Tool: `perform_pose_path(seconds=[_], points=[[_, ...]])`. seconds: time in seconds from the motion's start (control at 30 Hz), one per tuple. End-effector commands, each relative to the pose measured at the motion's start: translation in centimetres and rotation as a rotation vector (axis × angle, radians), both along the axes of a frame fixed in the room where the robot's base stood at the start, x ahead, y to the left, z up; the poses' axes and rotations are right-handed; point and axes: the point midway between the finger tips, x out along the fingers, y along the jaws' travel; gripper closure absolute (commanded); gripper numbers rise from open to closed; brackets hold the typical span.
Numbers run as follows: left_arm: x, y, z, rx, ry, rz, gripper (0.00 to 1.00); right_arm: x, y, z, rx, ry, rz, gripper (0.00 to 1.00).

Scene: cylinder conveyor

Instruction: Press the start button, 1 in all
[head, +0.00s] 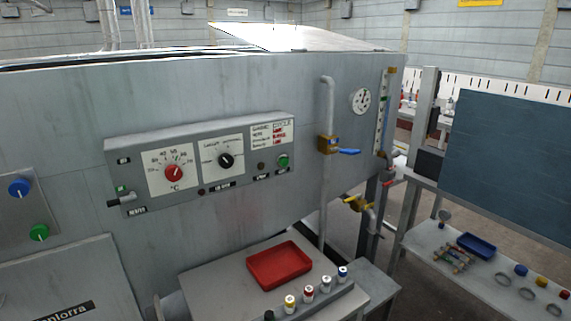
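A grey control panel (190,197) is fixed to the large grey machine wall. A round green button (282,160) sits at its right end, above a small dark label too small to read for sure. A small dark button (261,166) is just left of it. The panel also carries a red dial (173,173) and a black dial (225,160). A second green button or knob (39,232) is on a separate plate at far left, below a blue knob (19,187). Neither of my grippers shows in the head view, and nothing covers the panel.
Below the panel, a grey table holds a red tray (279,265) and a rack (303,302) of several capped cylinders. A vertical pipe (327,200) with a blue-handled valve (349,152) stands right of the panel. A bench (440,243) with a blue tray is at right.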

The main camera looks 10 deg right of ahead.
Motion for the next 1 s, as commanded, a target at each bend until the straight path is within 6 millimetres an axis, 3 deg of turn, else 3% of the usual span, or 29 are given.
perform_pose_path(seconds=[0.03,0.07,1.0], points=[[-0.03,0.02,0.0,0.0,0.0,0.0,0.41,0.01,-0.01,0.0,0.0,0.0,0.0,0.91],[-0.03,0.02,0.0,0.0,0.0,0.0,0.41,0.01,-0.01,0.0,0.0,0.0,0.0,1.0],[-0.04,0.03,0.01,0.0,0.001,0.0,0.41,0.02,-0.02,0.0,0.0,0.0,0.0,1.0]])
